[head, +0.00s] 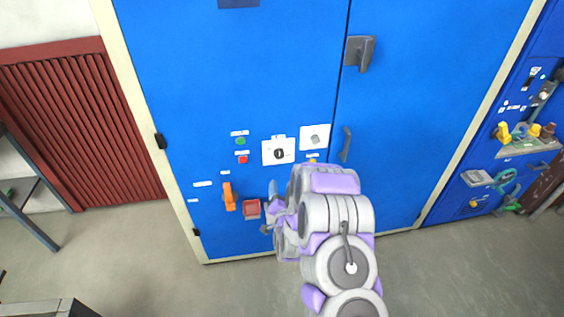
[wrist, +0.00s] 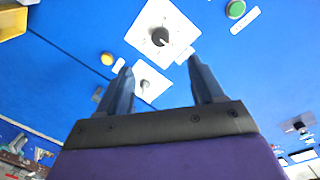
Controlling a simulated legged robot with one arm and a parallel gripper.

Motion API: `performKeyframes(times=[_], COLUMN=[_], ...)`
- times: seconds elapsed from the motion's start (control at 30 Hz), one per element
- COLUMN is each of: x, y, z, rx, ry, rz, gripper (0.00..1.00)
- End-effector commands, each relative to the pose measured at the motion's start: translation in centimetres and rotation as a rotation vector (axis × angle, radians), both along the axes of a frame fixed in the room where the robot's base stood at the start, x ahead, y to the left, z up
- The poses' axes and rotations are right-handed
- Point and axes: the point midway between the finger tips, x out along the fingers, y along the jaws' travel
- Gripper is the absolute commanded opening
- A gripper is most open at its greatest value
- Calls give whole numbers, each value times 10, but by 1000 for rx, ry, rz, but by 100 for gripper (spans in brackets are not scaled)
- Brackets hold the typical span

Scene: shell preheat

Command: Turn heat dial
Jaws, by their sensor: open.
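Two dial plates are on the blue cabinet door. One white plate with a black round knob (head: 279,154) also shows in the wrist view (wrist: 160,37), just beyond my fingertips. A second white plate with a grey knob (head: 315,137) is up and right of it in the head view. A smaller white plate with a knob (wrist: 145,85) shows between my fingers in the wrist view. Labels are too small to read, so I cannot tell which is the heat dial. My gripper (wrist: 160,64) is open and empty; in the head view it is below the black-knob plate, partly hidden by my arm.
A green button (head: 241,141) and a red button (head: 243,159) are left of the black-knob plate. A dark door handle (head: 346,145) is to the right. The floor in front is clear.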

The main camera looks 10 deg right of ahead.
Motion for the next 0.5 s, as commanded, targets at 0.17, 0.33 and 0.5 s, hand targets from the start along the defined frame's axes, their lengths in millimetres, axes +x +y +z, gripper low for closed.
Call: performKeyframes(times=[0.17,0.33,0.5], x=[-4,4,26], y=[-7,-8,-10], z=[-4,-3,-3], rx=[8,9,8], ry=[-67,-83,-84], rz=[-23,-26,-27], gripper=[67,67,67])
